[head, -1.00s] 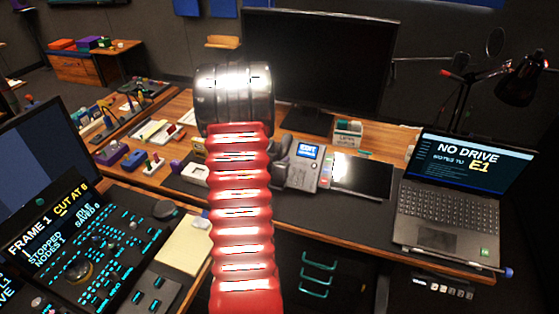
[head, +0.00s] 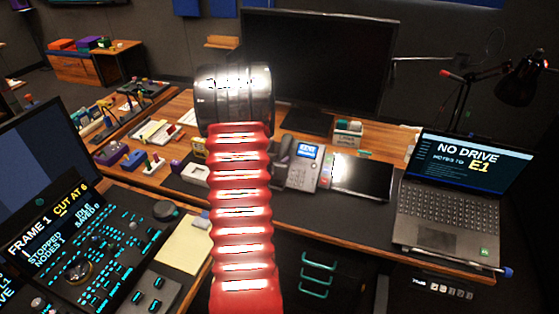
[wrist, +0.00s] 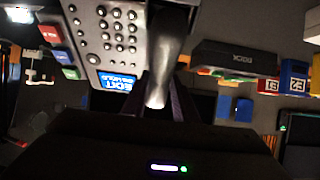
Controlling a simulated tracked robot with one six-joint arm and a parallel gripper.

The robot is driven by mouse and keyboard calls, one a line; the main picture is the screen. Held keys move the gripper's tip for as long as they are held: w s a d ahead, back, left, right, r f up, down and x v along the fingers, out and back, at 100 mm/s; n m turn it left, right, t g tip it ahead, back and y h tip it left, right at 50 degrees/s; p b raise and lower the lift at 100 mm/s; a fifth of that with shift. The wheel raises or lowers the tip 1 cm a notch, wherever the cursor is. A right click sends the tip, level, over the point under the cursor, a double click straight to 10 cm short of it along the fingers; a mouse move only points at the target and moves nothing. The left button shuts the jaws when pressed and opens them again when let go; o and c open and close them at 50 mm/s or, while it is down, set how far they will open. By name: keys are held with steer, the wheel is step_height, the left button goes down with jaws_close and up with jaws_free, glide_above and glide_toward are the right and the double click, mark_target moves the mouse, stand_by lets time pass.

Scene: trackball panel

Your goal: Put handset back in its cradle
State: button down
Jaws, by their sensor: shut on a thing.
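The desk phone (head: 303,172) has a grey body, a keypad and a lit blue screen. In the wrist view the phone (wrist: 112,42) is at the upper left, turned upside down. The dark grey handset (wrist: 168,45) runs down the middle of the wrist view, along the side of the phone's keypad. My gripper (wrist: 157,108) is shut on its near end, with a dark finger on each side. In the head view the handset (head: 285,150) shows at the phone's left side, partly behind my red arm, which hides my gripper. The cradle is covered, and I cannot tell whether the handset touches it.
A dark tablet (head: 363,178) lies right of the phone, and an open laptop (head: 450,205) stands further right. A large monitor (head: 318,60) stands behind. A control panel (head: 95,250) is at the lower left. The dark mat in front of the phone is clear.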

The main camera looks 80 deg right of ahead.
steer(key=shift+d+f, duration=0.15)
steer(key=shift+d, duration=0.05)
stand_by(0.5)
steer(key=c, duration=1.3)
jaws_free()
steer(key=shift+c, duration=0.2)
steer(key=v, duration=1.3)
steer(key=shift+a, duration=0.35)
steer(key=shift+s, duration=0.1)
